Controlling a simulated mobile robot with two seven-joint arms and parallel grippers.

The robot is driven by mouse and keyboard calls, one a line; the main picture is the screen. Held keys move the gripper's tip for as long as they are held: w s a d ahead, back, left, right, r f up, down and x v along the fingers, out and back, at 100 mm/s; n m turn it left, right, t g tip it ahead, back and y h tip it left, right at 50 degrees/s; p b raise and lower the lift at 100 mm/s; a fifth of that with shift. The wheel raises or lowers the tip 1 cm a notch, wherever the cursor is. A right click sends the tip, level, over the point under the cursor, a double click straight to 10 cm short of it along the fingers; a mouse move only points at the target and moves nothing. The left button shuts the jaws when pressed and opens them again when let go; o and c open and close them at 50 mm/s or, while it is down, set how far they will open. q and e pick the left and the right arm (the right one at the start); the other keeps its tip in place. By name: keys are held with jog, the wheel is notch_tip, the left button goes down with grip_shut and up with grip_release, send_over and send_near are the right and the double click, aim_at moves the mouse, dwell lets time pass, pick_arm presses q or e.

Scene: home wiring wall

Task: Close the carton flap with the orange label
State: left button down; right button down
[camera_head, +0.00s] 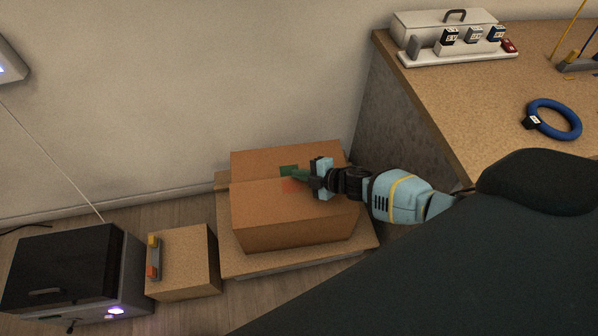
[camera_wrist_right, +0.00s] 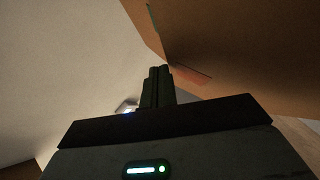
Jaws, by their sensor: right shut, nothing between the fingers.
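The brown carton (camera_head: 290,231) sits on a low board on the floor. Its front flap bears the orange label (camera_head: 289,186), which is partly covered by my right gripper. The back flap (camera_head: 255,163) bears a green label (camera_head: 289,170). The front flap looks nearly flat; its exact angle is hard to tell. My right gripper (camera_head: 298,175) is shut and empty, its fingertips over the carton top by the two labels. In the right wrist view the shut fingers (camera_wrist_right: 158,85) point at the carton, close to the orange label (camera_wrist_right: 190,74); contact cannot be told. My left gripper is out of view.
A small box (camera_head: 190,265) and a dark-topped unit (camera_head: 65,270) stand left of the carton. The wall is close behind it.

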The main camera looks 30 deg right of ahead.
jog(key=shift+w+d+f+b, duration=0.1)
jog(key=shift+w+f+b, duration=0.2)
jog(key=shift+f+b, duration=0.4)
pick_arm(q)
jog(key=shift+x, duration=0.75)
pick_arm(e)
jog(key=shift+w+f, duration=0.1)
jog(key=shift+f, duration=0.1)
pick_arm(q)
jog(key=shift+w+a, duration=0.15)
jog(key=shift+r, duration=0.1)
pick_arm(e)
jog(key=shift+r, duration=0.15)
jog(key=shift+r+p, duration=0.2)
jog(key=shift+p, duration=0.1)
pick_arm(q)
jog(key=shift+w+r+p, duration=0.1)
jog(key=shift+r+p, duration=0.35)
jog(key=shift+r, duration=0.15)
pick_arm(e)
jog(key=shift+r, duration=0.5)
